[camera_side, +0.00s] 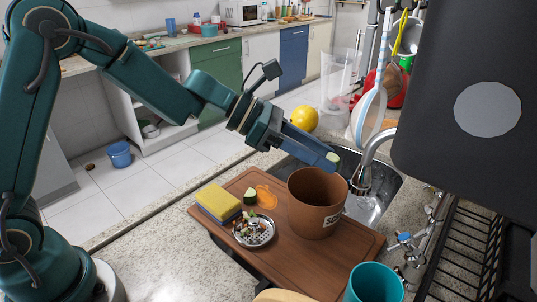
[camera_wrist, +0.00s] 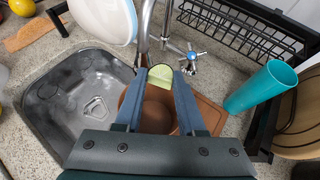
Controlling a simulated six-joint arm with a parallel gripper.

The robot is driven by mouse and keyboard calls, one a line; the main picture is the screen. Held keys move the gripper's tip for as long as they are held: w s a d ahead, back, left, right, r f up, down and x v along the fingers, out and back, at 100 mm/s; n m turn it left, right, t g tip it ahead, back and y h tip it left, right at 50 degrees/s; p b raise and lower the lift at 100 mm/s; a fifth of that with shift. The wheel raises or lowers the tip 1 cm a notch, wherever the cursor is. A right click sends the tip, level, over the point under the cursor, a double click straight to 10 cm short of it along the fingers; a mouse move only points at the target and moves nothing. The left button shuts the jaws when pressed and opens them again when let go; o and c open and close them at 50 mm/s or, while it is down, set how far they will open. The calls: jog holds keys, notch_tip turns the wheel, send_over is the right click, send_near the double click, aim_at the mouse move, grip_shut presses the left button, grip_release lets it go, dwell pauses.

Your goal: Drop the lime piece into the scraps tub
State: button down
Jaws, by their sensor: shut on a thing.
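My gripper (camera_side: 331,159) is shut on the lime piece (camera_wrist: 161,77), a pale green wedge with a darker rind held between the fingertips. In the side view only a bit of green shows at the fingertips. The brown scraps tub (camera_side: 314,215) stands upright on the wooden board, its label partly in view. My gripper is above the tub's rim in the side view. In the wrist view the lime overlaps the far rim of the tub (camera_wrist: 157,115); its exact height above it is hard to tell. The tub's bottom is hidden in the side view.
The sink (camera_side: 385,192) and tap (camera_side: 366,165) lie just behind the tub. On the board (camera_side: 350,255) are a yellow sponge (camera_side: 218,202), another green piece (camera_side: 250,196), an orange item (camera_side: 266,197) and a strainer of scraps (camera_side: 253,231). A teal cup (camera_side: 374,284) stands in front.

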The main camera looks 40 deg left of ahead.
jog(key=shift+c, duration=2.1)
grip_release()
jog(key=shift+v, duration=2.6)
